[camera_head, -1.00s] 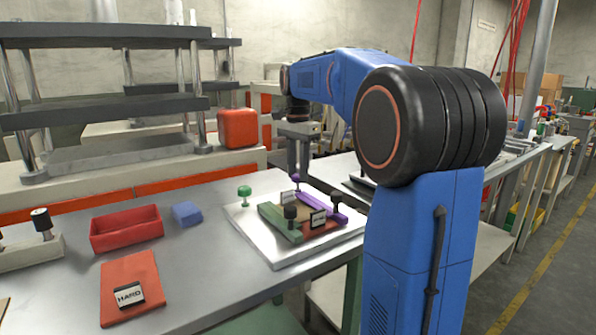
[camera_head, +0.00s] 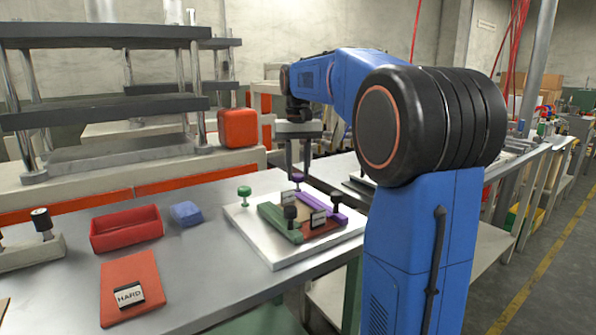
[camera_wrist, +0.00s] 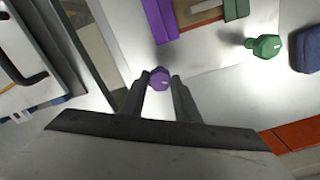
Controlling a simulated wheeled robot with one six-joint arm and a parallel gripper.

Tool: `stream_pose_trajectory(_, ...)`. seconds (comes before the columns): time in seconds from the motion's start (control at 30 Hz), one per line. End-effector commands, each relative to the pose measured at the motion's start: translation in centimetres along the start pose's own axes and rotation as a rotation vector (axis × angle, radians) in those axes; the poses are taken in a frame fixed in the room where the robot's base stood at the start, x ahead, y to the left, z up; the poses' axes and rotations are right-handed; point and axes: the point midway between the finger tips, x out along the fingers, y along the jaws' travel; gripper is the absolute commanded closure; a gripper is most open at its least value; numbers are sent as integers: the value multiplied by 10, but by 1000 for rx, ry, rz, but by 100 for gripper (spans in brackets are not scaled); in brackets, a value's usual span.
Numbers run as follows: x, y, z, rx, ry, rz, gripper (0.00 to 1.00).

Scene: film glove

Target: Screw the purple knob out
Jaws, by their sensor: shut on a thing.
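The purple knob (camera_head: 297,178) stands at the far corner of a pale plate (camera_head: 262,255). In the wrist view the purple knob (camera_wrist: 158,78) sits between the fingertips of my gripper (camera_wrist: 160,79). The gripper is shut on it; in the head view my gripper (camera_head: 298,172) points down onto the knob. A purple bar (camera_head: 338,216) lies on the plate near it and also shows in the wrist view (camera_wrist: 160,18). I cannot tell whether the knob's stem is still in the plate.
A green knob (camera_head: 244,192) and a green bar (camera_head: 281,224) are on the same plate. A red tray (camera_head: 126,240), a blue block (camera_head: 186,214) and a red pad (camera_head: 128,272) lie to the left.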

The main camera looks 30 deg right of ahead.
Motion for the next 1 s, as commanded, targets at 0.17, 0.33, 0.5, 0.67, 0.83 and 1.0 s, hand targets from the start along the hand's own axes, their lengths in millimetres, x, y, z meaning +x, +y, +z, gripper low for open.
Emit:
stream_pose_trajectory(0.17, 0, 0, 0, -157, -1, 0, 94)
stream_pose_trajectory(0.33, 0, 0, 0, -287, -1, 0, 94)
stream_pose_trajectory(0.5, 0, 0, 0, -386, -1, 0, 94)
stream_pose_trajectory(0.67, 0, 0, 0, -445, -1, 0, 94)
stream_pose_trajectory(0.83, 1, 0, 0, -478, -1, 0, 94)
stream_pose_trajectory(1.0, 1, 0, 0, -487, -1, 0, 94)
